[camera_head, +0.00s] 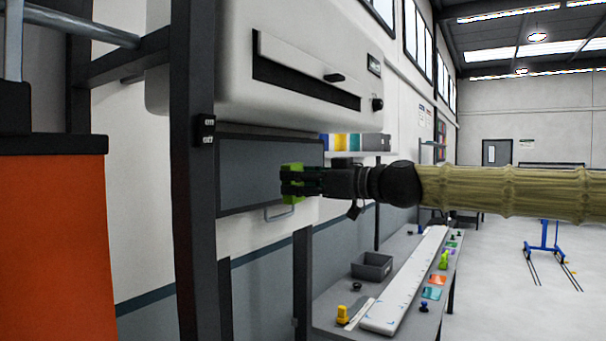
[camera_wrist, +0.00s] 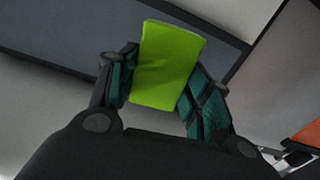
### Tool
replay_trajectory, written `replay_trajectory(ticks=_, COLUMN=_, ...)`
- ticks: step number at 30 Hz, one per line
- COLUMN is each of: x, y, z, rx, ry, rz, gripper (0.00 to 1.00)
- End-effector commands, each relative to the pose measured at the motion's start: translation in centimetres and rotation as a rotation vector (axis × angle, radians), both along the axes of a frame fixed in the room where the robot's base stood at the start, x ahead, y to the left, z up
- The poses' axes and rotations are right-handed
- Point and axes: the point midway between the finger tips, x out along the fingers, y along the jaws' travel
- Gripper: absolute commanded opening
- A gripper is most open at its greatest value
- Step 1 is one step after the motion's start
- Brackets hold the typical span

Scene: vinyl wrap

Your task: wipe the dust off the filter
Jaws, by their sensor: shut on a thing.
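The filter looks to be the grey rectangular panel (camera_head: 262,172) in a dark frame, on the wall unit below the white housing. Its grey surface and dark edge also show in the wrist view (camera_wrist: 225,32). My gripper (camera_head: 291,184) is at the right part of the panel in the head view. In the wrist view its fingers (camera_wrist: 157,84) are shut on a bright green block, likely a sponge or wiping pad (camera_wrist: 170,62). The pad's far end overlaps the panel in view; I cannot tell whether it touches. No dust can be made out on the panel.
A dark upright post (camera_head: 194,180) with an on/off switch (camera_head: 204,131) stands left of the panel. The white housing (camera_head: 300,60) hangs above. A workbench (camera_head: 330,312) with a grey bin (camera_head: 372,267) is lower right.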

Motion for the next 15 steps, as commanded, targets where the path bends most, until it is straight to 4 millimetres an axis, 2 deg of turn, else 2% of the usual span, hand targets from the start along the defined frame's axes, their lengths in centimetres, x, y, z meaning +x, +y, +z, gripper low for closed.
replay_trajectory(ticks=4, x=-0.2, y=-0.6, z=1.4, rx=0.011, ry=-0.007, rz=-0.005, gripper=0.3)
replay_trajectory(ticks=15, x=0.6, y=0.5, z=1.5, rx=0.011, ry=-0.007, rz=-0.004, gripper=0.3)
